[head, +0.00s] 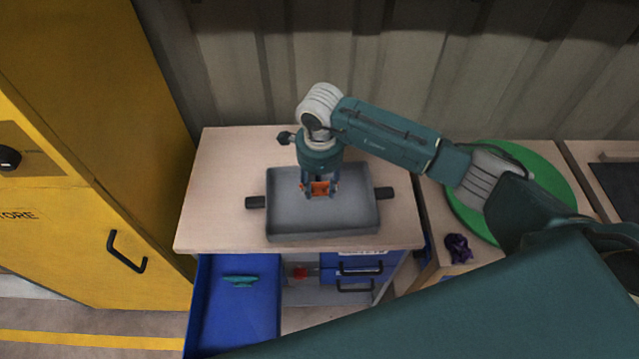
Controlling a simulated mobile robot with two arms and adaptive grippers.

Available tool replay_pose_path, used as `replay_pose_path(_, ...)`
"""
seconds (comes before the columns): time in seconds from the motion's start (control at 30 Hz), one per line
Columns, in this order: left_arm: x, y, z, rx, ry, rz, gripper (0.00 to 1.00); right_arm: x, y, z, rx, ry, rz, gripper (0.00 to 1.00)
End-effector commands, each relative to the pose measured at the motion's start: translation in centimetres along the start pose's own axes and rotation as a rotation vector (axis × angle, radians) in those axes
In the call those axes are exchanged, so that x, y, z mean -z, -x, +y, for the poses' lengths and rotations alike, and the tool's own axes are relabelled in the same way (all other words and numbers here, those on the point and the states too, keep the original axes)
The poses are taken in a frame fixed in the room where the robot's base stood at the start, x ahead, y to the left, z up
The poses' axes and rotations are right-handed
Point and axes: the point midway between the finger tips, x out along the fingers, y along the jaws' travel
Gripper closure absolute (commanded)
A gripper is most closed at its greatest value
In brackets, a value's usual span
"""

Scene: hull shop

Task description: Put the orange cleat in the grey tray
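The orange cleat (320,188) is between the fingertips of my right gripper (321,191), which points down and looks shut on it. Both are over the middle of the grey tray (290,237), inside its rim as seen from above. I cannot tell whether the cleat touches the tray floor. The tray has black handles at its left and right ends and sits on a pale wooden worktop (222,200). The gripper hides part of the cleat. My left gripper is not in view.
Below the worktop an open blue drawer (230,318) holds a teal cleat-like piece (240,281). A red object (299,272) lies beside it. A purple object (458,248) and a green disc (545,180) are on the right. A yellow cabinet (90,190) stands left.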

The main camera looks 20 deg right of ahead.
Motion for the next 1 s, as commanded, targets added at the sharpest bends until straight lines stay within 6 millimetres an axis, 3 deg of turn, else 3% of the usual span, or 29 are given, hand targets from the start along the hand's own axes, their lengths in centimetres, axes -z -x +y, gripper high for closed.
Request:
replay_pose_path(0.17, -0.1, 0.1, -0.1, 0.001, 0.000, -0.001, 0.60, 0.0, 0.8, -0.1, 0.003, 0.000, -0.001, 0.61)
replay_pose_path(0.7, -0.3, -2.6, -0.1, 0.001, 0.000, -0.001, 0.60, 0.0, 11.0, -0.1, 0.003, 0.000, 0.000, 0.61)
replay_pose_path(1.0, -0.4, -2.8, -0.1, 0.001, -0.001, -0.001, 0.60, 0.0, 12.3, 0.0, -0.001, -0.001, 0.001, 0.61)
